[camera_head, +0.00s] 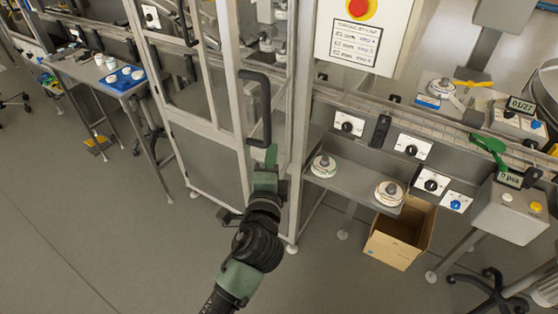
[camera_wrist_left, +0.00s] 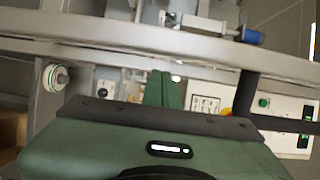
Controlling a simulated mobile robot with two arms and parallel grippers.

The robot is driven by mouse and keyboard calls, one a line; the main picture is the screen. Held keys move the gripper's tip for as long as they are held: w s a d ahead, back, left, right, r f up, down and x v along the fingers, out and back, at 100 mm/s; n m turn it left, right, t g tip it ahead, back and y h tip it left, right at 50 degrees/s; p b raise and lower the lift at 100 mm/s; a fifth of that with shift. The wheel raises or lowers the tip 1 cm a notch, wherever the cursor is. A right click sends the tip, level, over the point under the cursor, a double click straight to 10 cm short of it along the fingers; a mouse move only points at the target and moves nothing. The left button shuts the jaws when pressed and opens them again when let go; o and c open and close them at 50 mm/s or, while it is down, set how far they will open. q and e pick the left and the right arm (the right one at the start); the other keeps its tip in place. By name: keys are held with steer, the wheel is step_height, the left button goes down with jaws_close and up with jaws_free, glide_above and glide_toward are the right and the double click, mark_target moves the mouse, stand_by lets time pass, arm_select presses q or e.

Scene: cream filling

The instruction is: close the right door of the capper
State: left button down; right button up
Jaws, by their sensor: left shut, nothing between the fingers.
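The capper's framed door (camera_head: 205,130) has a clear upper window and a grey lower panel. A black bar handle (camera_head: 266,110) sticks out near its right edge. A gap shows between that edge and the capper's upright post (camera_head: 299,120); I cannot tell the exact door angle. My left gripper (camera_head: 271,156) is shut and empty, just below the handle's lower end. Whether it touches the door is unclear. In the left wrist view, the shut green fingers (camera_wrist_left: 165,88) point toward a grey frame bar (camera_wrist_left: 150,62), with a dark bar, likely the handle (camera_wrist_left: 246,92), to their right.
A control panel with a red button (camera_head: 360,8) hangs right of the capper. A shelf (camera_head: 350,178) with round items and a cardboard box (camera_head: 400,236) stand to the right. A small table (camera_head: 85,70) is at the far left. The floor in front (camera_head: 110,240) is clear.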

arm_select(q)
steer(key=shift+w+a, duration=0.3)
steer(key=shift+a, duration=0.6)
steer(key=shift+a+r, duration=0.1)
